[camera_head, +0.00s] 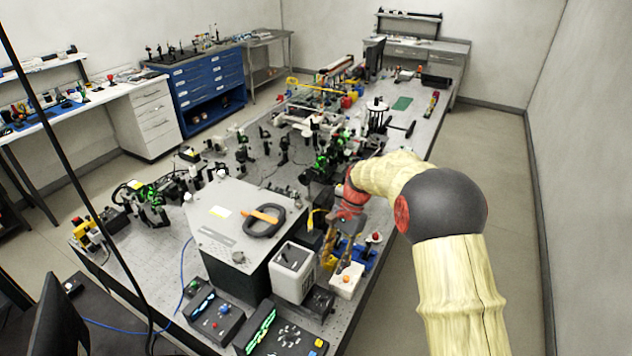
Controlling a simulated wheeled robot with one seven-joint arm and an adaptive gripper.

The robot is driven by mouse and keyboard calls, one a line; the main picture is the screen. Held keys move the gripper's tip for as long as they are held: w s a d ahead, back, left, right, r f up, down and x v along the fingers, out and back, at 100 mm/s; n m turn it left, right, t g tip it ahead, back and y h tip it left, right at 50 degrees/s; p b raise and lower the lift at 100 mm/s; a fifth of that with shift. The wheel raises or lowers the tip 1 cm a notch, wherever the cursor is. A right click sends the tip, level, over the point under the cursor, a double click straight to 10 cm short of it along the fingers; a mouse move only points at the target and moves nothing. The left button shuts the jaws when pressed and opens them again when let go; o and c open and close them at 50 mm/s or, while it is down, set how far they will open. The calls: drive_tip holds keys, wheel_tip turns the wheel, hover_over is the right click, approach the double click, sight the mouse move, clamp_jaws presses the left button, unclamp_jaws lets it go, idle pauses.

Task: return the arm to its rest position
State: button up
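My arm (462,290), in a cream cover with a dark round joint (447,205), rises at the right of the head view. It bends over the right side of the optical bench (408,160). My gripper (338,257) hangs from the red wrist (350,196) and points down over the bench, near a white box with a red button (347,280) and a blue part (364,258). The fingers are small and blend with the parts behind them. I cannot tell whether they are open or hold anything.
A grey housing (213,238) with a black handle and orange tool (262,218) stands left of my gripper. A pale box (292,272) and control units (212,312) stand in front. Optics crowd the bench. The floor at right (495,160) is clear up to the wall.

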drive_tip(key=s+d+r+n+t+h+b, duration=0.1)
drive_tip(key=s+d+r+n+t+b, duration=0.1)
drive_tip(key=s, duration=0.8)
drive_tip(key=s+d+r+n+t+h+b, duration=0.1)
drive_tip(key=s+d+r+n+t+b, duration=0.2)
drive_tip(key=s+b, duration=0.3)
drive_tip(key=s+d+r+n+t+h+b, duration=0.1)
drive_tip(key=s+d+r+n+t+b, duration=0.2)
drive_tip(key=s, duration=1.2)
drive_tip(key=shift+s+r+n+t+b, duration=0.15)
drive_tip(key=shift+r+n+t+b, duration=0.15)
drive_tip(key=shift+r+n+b, duration=0.5)
drive_tip(key=shift+a+f+p, duration=0.1)
drive_tip(key=shift+f+p, duration=0.05)
drive_tip(key=shift+p, duration=0.15)
